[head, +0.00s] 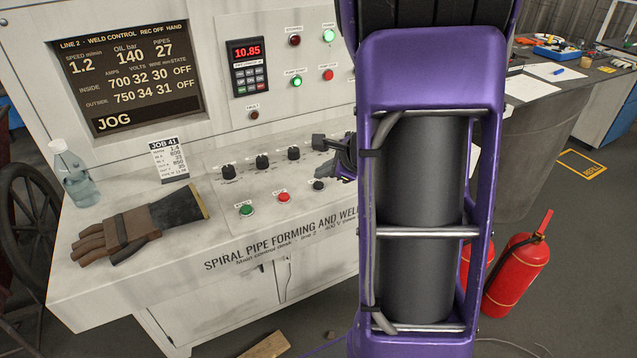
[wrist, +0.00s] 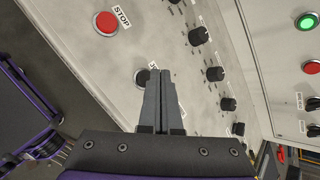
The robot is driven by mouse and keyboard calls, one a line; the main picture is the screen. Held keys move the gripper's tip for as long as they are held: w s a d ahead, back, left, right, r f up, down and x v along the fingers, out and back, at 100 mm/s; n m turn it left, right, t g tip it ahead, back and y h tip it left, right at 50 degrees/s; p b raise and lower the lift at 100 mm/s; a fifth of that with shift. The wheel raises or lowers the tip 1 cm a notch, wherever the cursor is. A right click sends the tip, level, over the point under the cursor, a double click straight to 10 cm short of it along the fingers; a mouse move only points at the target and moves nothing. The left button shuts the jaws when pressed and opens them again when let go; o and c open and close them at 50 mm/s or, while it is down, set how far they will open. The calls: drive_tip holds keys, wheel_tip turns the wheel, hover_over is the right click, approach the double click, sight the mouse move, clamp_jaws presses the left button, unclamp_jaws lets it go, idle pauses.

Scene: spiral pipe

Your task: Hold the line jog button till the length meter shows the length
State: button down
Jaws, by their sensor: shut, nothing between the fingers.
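The length meter (head: 248,52) shows 10.85 in red digits on the upright panel. The screen (head: 128,78) at left reads JOG along its bottom. A small black button (head: 318,184), apparently the line jog button, sits right of the red stop button (head: 284,197) on the desk. In the wrist view the black button (wrist: 142,77) is partly covered by my gripper (wrist: 158,72). The gripper is shut and empty, its tips over or beside that button. I cannot tell whether they touch or press it. In the head view my arm hides much of the gripper.
A row of black knobs (head: 262,161) runs behind the buttons. A green button (head: 246,210), a glove (head: 140,222), a bottle (head: 72,172) and a job card (head: 168,160) are at left. Fire extinguishers (head: 516,272) stand on the floor at right.

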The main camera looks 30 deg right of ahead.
drive_tip(key=shift+r, duration=0.15)
wheel_tip(320, 180, up, 5)
drive_tip(key=p, duration=0.4)
idle(4.4)
drive_tip(key=shift+r+p, duration=0.5)
drive_tip(key=shift+r, duration=1.3)
wheel_tip(320, 180, down, 6)
drive_tip(key=b, duration=0.5)
drive_tip(key=shift+f, duration=0.1)
drive_tip(key=shift+f+b, duration=0.55)
drive_tip(key=shift+f, duration=0.8)
